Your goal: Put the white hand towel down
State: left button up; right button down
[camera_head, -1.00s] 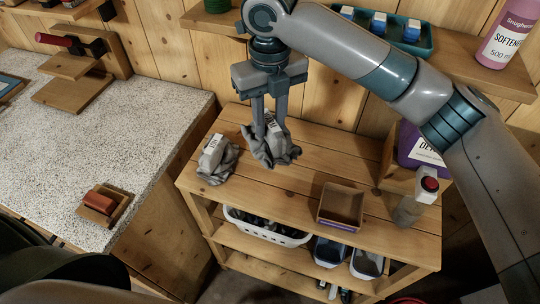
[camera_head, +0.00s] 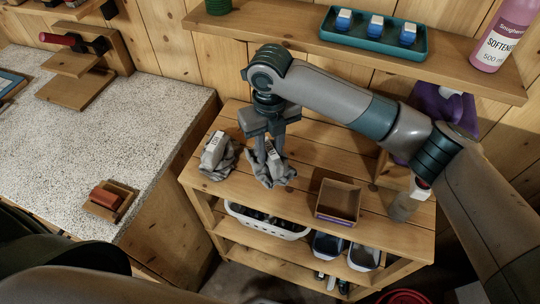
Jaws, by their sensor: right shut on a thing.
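My right gripper (camera_head: 268,149) points down over the wooden shelf unit (camera_head: 285,205) and is shut on a crumpled greyish-white towel (camera_head: 277,175) with a pale labelled band. The towel hangs low at the top board, and its lower folds look to touch the wood. A similar crumpled cloth with a white block-like part (camera_head: 218,160) lies just to its left on the same board, a small gap apart. My left gripper is not in view.
An open cardboard box (camera_head: 338,200) and a spray bottle (camera_head: 405,205) stand to the right on the top board. Above is a wall shelf with a teal tray (camera_head: 373,36) and a pink softener bottle (camera_head: 502,38). A speckled counter (camera_head: 110,130) is at left.

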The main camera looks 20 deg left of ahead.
notch_tip(320, 180, down, 3)
jog(key=shift+p, duration=0.45)
jog(key=shift+f, duration=0.35)
jog(key=c, duration=1.4)
grip_release()
jog(key=shift+f, duration=0.1)
jog(key=shift+c, duration=0.2)
notch_tip(320, 180, up, 11)
jog(key=b, duration=0.4)
jog(key=shift+f, duration=0.1)
jog(key=shift+r, duration=0.75)
jog(key=shift+s, duration=0.1)
